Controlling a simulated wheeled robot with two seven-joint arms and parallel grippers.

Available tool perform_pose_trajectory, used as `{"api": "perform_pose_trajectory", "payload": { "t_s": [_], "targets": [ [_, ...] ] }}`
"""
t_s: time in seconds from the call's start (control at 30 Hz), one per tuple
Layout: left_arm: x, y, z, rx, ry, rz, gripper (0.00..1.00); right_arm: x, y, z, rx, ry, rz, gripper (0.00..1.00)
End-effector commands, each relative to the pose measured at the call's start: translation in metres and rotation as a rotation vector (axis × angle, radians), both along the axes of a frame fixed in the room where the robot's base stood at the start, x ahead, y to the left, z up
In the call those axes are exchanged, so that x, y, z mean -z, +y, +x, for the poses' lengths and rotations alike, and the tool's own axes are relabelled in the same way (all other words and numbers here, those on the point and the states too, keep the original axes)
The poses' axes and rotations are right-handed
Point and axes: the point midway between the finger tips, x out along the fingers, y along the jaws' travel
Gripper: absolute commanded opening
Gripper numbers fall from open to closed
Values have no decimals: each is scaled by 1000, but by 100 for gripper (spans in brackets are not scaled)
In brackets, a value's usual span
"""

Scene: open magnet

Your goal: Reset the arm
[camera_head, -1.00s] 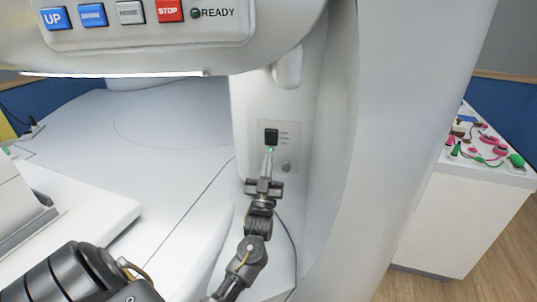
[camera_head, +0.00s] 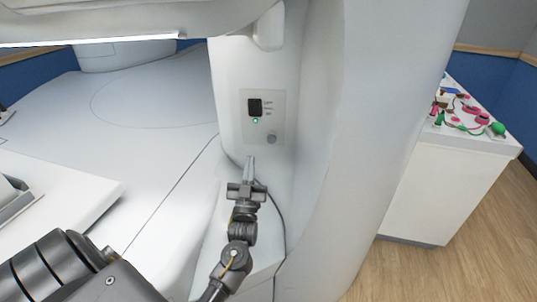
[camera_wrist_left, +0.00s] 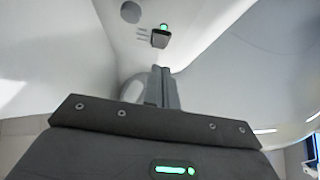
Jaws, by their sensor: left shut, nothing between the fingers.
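My left arm comes in from the lower left in the head view. Its gripper (camera_head: 250,162) is shut and empty, pointing up in front of the white column (camera_head: 226,75) of the magnet. The fingertips are below the small panel (camera_head: 279,112) on that column, apart from its switch. The panel has a black switch (camera_head: 255,107), a lit green light (camera_head: 255,121) and a round grey knob (camera_head: 271,139). In the left wrist view the shut fingers (camera_wrist_left: 163,72) point toward the black switch (camera_wrist_left: 159,39) and green light (camera_wrist_left: 164,27). My right gripper is not in view.
The white curved magnet housing (camera_head: 375,120) rises right of the arm. A white patient table (camera_head: 65,195) lies to the left. A white cabinet (camera_head: 445,190) at the right carries several pink and green items. Wooden floor (camera_head: 470,250) is open at the lower right.

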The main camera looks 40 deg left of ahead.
Motion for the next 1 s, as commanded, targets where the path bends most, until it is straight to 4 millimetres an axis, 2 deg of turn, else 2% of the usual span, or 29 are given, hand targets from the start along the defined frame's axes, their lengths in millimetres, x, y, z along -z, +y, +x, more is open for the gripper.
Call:
{"api": "perform_pose_trajectory", "payload": {
  "t_s": [0.23,0.33,0.47,0.57,0.67,0.7,0.8,1.0],
  "targets": [
    [1,0,0,4,9,-3,0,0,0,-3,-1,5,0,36],
    [11,-4,1,30,75,-28,0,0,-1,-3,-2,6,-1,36],
    [44,-18,1,114,290,-103,0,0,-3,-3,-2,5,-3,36],
    [84,-42,-9,198,540,-173,0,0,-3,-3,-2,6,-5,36],
    [126,-70,-35,276,811,-232,0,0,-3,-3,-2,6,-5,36],
    [143,-81,-50,302,922,-253,0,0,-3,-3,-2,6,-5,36],
    [175,-107,-92,352,1171,-288,0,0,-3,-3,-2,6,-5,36],
    [208,-134,-166,393,1514,-313,0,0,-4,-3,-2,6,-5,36]
  ]
}}
